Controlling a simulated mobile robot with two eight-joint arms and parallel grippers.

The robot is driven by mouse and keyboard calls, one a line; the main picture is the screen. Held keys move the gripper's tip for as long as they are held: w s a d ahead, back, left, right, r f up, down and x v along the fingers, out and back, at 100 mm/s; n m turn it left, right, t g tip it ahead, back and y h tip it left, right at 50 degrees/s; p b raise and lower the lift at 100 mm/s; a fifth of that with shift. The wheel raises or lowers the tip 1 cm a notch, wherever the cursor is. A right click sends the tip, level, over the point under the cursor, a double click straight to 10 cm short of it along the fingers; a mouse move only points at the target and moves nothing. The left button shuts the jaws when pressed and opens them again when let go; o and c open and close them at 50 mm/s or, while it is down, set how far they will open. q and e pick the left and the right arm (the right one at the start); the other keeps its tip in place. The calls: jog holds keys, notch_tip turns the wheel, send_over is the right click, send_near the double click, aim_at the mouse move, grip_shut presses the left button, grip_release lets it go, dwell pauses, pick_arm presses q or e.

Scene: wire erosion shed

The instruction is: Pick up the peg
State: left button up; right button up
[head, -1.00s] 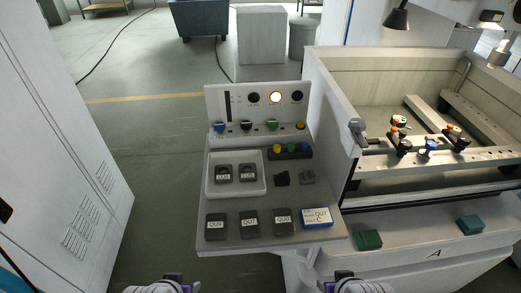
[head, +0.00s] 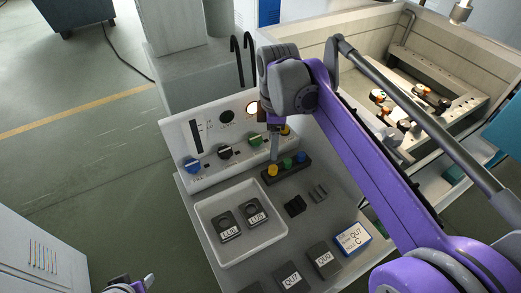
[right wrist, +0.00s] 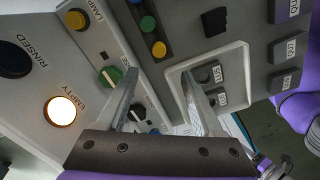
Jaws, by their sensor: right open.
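Three round colored pegs stand in a dark block (head: 276,179) on the grey console: yellow (head: 272,171), green (head: 288,163) and blue (head: 301,157). In the right wrist view the yellow peg (right wrist: 158,49) is nearest the fingertips, with the green peg (right wrist: 148,23) behind it and the blue one (right wrist: 135,3) at the top edge. My right gripper (head: 274,155) points down over the block, close to the yellow peg. Its fingers (right wrist: 160,72) are apart, with nothing held between them. My left gripper (head: 128,286) shows only partly at the bottom edge.
A white tray (head: 197,213) with two dark labelled blocks lies left of the pegs. Small black pieces (head: 295,205) and labelled blocks (head: 322,260) sit in front. A panel with knobs (head: 225,152) and a lit lamp (right wrist: 61,110) rises behind. A machine tank (head: 300,45) stands right.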

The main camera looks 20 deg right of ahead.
aim_at(273, 167)
jog(key=f, duration=0.4)
jog(key=shift+s+d+f, duration=0.1)
jog(key=shift+s+d, duration=0.15)
jog(key=shift+s, duration=0.05)
jog(key=shift+w+f, duration=0.15)
jog(key=shift+f, duration=1.4)
jog(key=shift+w+f, duration=0.15)
jog(key=shift+f, duration=1.4)
grip_shut()
